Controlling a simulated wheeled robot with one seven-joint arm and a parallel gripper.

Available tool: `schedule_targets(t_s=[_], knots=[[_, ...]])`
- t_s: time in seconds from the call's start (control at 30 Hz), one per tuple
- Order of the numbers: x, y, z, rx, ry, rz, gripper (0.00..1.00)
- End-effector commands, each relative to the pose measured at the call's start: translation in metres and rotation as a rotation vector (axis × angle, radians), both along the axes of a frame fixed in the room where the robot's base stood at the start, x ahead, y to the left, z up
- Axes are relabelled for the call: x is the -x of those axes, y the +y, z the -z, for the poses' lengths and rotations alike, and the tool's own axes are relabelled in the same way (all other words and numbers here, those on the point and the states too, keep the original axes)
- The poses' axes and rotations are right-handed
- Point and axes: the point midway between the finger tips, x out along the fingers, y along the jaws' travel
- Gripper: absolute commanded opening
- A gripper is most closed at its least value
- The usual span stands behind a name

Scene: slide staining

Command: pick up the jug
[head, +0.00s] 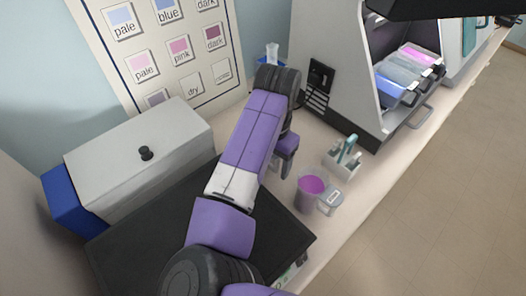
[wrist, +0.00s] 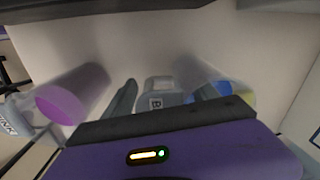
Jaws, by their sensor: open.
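No thing in view is labelled a jug, and I cannot tell for sure which vessel it is. A translucent pot with pink liquid (head: 311,188) stands on the counter right of my gripper (head: 285,168), with a small tagged part beside it. This pink pot (wrist: 75,95) shows at left in the wrist view. A pale grey piece with a label starting with B (wrist: 157,97) lies in line between the fingers of my gripper (wrist: 165,95). A clear vessel with blue and yellow (wrist: 222,90) is partly hidden behind the right finger. My gripper is open, with nothing visibly held.
A small caddy with a teal-handled item (head: 343,160) stands beyond the pink pot. A grey machine with coloured trays (head: 395,85) is at the back right. A grey box (head: 140,150) stands left. A small clear vessel (head: 272,52) is near the wall chart (head: 165,78).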

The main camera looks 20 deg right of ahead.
Motion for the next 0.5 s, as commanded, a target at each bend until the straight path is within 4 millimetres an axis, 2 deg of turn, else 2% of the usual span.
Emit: schedule_targets(t_s=[0.23, 0.5], knots=[[-0.0003, -0.0001, 0.0015, 0.000, -0.001, 0.000, 0.65], [-0.0002, 0.0000, 0.0013, 0.000, -0.001, 0.000, 0.12]])
